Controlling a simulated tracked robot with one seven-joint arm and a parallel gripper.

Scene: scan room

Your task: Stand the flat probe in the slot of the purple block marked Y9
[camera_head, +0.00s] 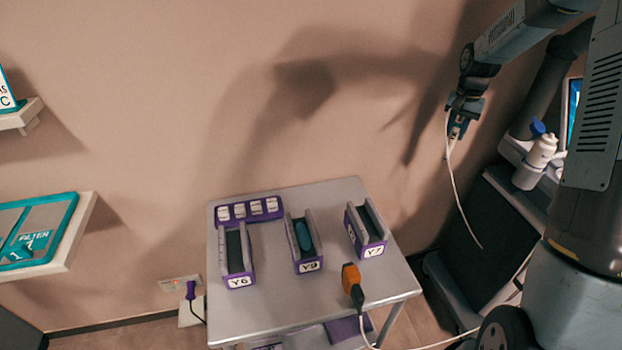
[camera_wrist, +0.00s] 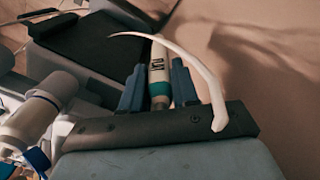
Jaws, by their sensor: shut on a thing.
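My gripper (camera_head: 458,122) is high at the right, in front of the wall and well above and right of the table. In the wrist view its blue fingers (camera_wrist: 158,84) are shut on a white probe (camera_wrist: 159,66) with a teal band and dark lettering, which I take as the flat probe. A white cable (camera_head: 462,205) hangs from it in the head view. The purple block marked Y9 (camera_head: 308,267) stands mid-table, between Y6 (camera_head: 239,281) and Y7 (camera_head: 374,250). A teal oval thing (camera_head: 303,236) shows in its slot. The probe's tip is hard to make out.
An orange and black device (camera_head: 350,278) with a cable is at the grey table's (camera_head: 280,312) front right. A purple rack (camera_head: 249,210) with several white pieces is at the back left. Shelves are at far left; a white bottle (camera_head: 541,150) and dark machine (camera_head: 500,225) are at right.

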